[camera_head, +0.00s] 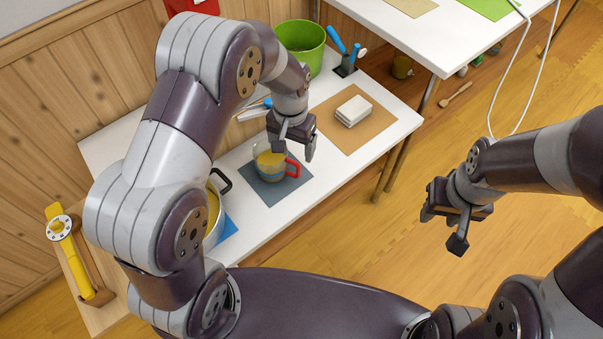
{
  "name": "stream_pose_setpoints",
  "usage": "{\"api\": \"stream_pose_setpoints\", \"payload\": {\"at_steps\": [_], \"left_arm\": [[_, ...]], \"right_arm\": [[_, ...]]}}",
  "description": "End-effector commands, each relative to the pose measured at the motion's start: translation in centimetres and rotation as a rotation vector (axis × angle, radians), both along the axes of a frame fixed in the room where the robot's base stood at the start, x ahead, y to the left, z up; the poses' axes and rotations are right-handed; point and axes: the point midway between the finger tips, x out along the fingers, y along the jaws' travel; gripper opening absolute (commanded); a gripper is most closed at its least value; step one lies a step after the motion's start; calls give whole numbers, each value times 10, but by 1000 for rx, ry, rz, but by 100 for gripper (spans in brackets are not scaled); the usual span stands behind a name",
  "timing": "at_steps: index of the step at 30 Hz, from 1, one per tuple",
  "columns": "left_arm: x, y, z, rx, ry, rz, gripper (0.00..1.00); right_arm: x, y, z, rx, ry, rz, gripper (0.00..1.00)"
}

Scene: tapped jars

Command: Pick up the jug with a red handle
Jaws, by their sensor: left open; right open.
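The jug (270,165) is clear with yellowish contents and a red handle (294,167) on its right side. It stands upright on a dark grey mat (270,190) on the white table. My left gripper (293,152) is open and hangs just above the jug, near its rim and handle. It partly covers the jug's top, and I cannot tell whether it touches the jug. My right gripper (440,230) is open and empty, off to the right over the wooden floor, away from the table.
A pot (213,215) with yellow contents stands left of the jug, partly hidden by my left arm. A white block (353,111) lies on a brown mat (372,128) to the right. Behind are a green bucket (302,46) and a blue-handled tool (345,60).

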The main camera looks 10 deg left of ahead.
Motion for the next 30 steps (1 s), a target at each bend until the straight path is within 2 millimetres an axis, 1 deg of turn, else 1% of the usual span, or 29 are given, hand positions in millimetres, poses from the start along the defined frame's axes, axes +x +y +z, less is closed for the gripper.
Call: {"api": "stream_pose_setpoints", "payload": {"at_steps": [1, 2, 5, 6, 9, 12, 17, 21, 24, 30], "left_arm": [[6, -1, 5, -1, -9, -4, 82], [9, -1, 5, -2, -12, -7, 82], [5, 0, -15, 2, 9, -14, 82], [5, 0, -25, 2, 7, -15, 82], [5, 0, -47, 1, 6, -14, 82], [5, 0, -61, 1, 4, -14, 82], [5, 3, -74, 0, 2, -13, 82], [2, 9, -100, 1, 4, -13, 82], [2, 9, -116, 1, 3, -14, 82], [3, 9, -117, 0, 1, -14, 82]], "right_arm": [[0, 0, 2, 0, -1, 0, 43], [0, 0, 1, 0, -1, 0, 43], [0, 0, -4, 0, -1, 0, 43], [1, 0, -6, 0, -1, 0, 43], [0, 0, -11, 0, -1, 0, 43], [0, 0, -13, 0, -1, 0, 43], [0, 0, -16, 0, -1, 0, 43], [0, 0, -24, 0, -1, 0, 43], [0, 0, -27, 0, -1, 0, 43], [0, 0, -25, 0, -1, 0, 43]]}}
